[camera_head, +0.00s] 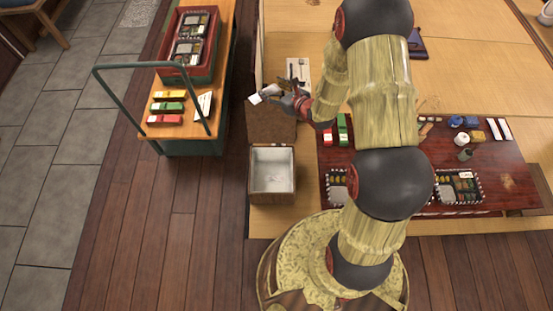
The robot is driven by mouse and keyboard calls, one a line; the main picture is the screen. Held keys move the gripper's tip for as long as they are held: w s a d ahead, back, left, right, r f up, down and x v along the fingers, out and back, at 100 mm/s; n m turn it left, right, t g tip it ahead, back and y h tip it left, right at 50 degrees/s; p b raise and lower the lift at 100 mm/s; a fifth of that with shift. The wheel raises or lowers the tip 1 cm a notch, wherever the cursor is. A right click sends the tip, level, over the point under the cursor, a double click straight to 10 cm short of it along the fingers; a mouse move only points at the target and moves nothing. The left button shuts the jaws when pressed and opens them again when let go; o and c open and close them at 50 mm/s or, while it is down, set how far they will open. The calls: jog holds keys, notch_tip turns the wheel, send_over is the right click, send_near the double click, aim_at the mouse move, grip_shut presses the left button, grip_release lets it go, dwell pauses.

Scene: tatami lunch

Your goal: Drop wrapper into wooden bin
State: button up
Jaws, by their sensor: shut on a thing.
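My gripper (276,96) is shut on a small white wrapper (256,99), which sticks out to the left of the fingers. The gripper and wrapper are above a brown board-like surface, apart from the bin and farther back than it. The wooden bin (251,184) is a square box with a pale lining, open at the top, standing on the floor below the gripper in the picture. Its inside shows faint light marks that I cannot identify.
A green-framed cart (150,140) with a red crate (163,73) stands at the left. A low dark red table (400,150) with lunch boxes and small items is at the right, partly hidden by my arm. Wooden floor (190,225) is clear at the front left.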

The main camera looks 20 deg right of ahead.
notch_tip(320, 180, down, 25)
jog(key=w+d+b, duration=0.1)
jog(key=d, duration=0.1)
jog(key=s+f+b, duration=0.2)
jog(key=s+f, duration=0.2)
jog(key=f, duration=0.9)
jog(key=s+a+f+b, duration=0.1)
jog(key=s+f+b, duration=0.2)
jog(key=f, duration=1)
jog(key=shift+s+f+n+y, duration=0.25)
jog(key=shift+s+n+y, duration=0.05)
jog(key=shift+s, duration=0.2)
jog(key=shift+a, duration=0.1)
jog(key=o, duration=0.7)
jog(key=shift+o, duration=0.2)
jog(key=shift+s, duration=0.1)
